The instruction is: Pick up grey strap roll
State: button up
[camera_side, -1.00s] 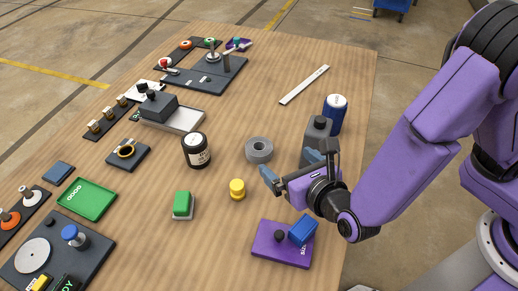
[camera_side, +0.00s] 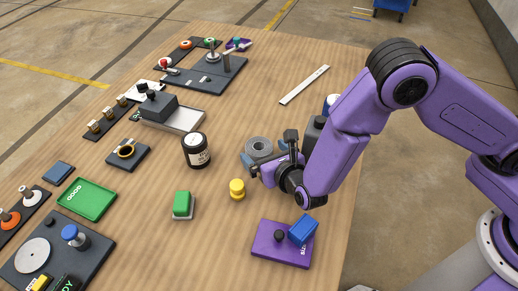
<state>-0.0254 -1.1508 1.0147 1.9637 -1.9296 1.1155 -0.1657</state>
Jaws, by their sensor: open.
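The grey strap roll (camera_side: 259,147) lies flat on the wooden table, right of a black jar. It is a grey ring with a dark hole in its middle. My gripper (camera_side: 263,157) is at the roll, its fingers spread. One finger shows at the roll's near-left side, and the other is by its right side. The fingers partly cover the roll's near and right edges. I cannot tell whether they touch it or hang just above it.
A black jar (camera_side: 196,150) stands left of the roll, and a yellow knob piece (camera_side: 237,189) is in front. A dark grey bottle (camera_side: 314,132) and a blue can (camera_side: 330,103) stand behind my arm. A purple tray (camera_side: 279,251) with a blue block lies nearer. The table beyond the roll is clear.

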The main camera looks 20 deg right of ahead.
aim_at(259, 146)
jog(key=shift+d+f+x, duration=0.15)
jog(key=shift+x, duration=1.3)
jog(key=shift+d+f+x, duration=0.15)
jog(key=shift+f+x, duration=0.05)
jog(key=shift+x, duration=1.3)
jog(key=shift+s, duration=0.15)
jog(key=c, duration=0.9)
jog(key=shift+c, duration=0.3)
jog(key=shift+r, duration=0.2)
